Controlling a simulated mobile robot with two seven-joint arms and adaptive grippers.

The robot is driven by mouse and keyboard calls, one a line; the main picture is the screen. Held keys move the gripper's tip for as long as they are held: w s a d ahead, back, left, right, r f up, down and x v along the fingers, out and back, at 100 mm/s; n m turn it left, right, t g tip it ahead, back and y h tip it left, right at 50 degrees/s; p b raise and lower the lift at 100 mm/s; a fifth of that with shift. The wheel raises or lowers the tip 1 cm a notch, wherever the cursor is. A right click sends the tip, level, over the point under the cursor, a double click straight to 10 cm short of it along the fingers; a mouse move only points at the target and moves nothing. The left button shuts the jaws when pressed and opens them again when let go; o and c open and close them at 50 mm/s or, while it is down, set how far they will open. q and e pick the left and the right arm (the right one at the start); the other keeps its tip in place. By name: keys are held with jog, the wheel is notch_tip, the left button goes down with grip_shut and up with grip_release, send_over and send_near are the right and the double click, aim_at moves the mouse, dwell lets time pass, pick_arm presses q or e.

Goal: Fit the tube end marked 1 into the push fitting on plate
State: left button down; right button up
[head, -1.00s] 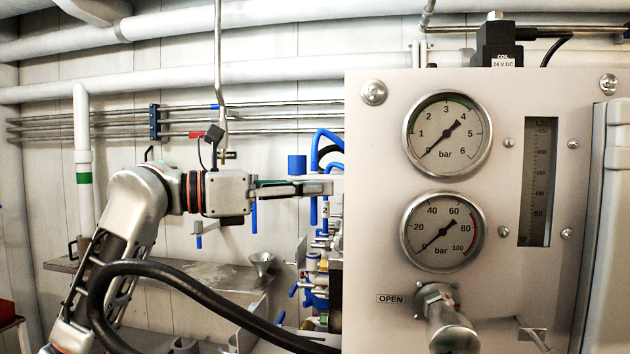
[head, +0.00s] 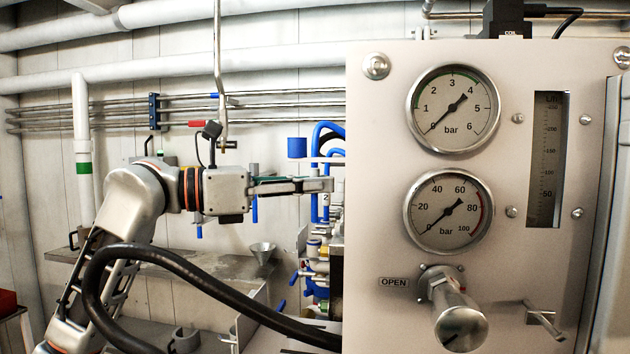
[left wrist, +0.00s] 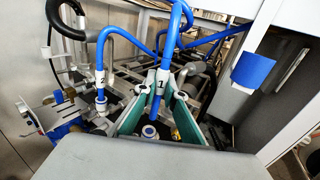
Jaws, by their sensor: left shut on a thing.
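My left gripper (head: 328,185) points right beside the gauge panel in the head view. In the left wrist view its two green-lined fingers (left wrist: 158,93) are shut on the blue tube marked 1 (left wrist: 161,80), just around its white label. The tube's lower end (left wrist: 154,122) points down between the fingers. A round push fitting (left wrist: 150,132) with a pale ring shows just below and close to that end. Whether they touch I cannot tell. The plate is largely hidden by the gripper. My right gripper is not in view.
A blue tube marked 2 (left wrist: 100,80) stands in a fitting left of the gripper. The gauge panel (head: 390,220) stands close to the right of the fingertips. A black hose (head: 180,265) curves in front of my left arm.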

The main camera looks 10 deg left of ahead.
aim_at(314, 217)
pick_arm(q)
jog(key=shift+w+f, duration=0.1)
jog(key=shift+f, duration=0.7)
jog(key=shift+b, duration=0.3)
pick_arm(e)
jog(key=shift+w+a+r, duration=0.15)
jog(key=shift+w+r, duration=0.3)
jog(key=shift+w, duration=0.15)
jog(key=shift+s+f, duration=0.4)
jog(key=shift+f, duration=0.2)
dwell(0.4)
pick_arm(q)
jog(key=shift+f+b, duration=0.55)
jog(key=shift+f, duration=0.1)
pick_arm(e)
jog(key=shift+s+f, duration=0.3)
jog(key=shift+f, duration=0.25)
pick_arm(q)
jog(key=shift+f+b, duration=0.6)
jog(key=shift+f, duration=0.65)
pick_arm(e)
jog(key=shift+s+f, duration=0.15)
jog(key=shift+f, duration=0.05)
pick_arm(q)
jog(key=c, duration=2)
grip_release()
jog(key=shift+c, duration=0.2)
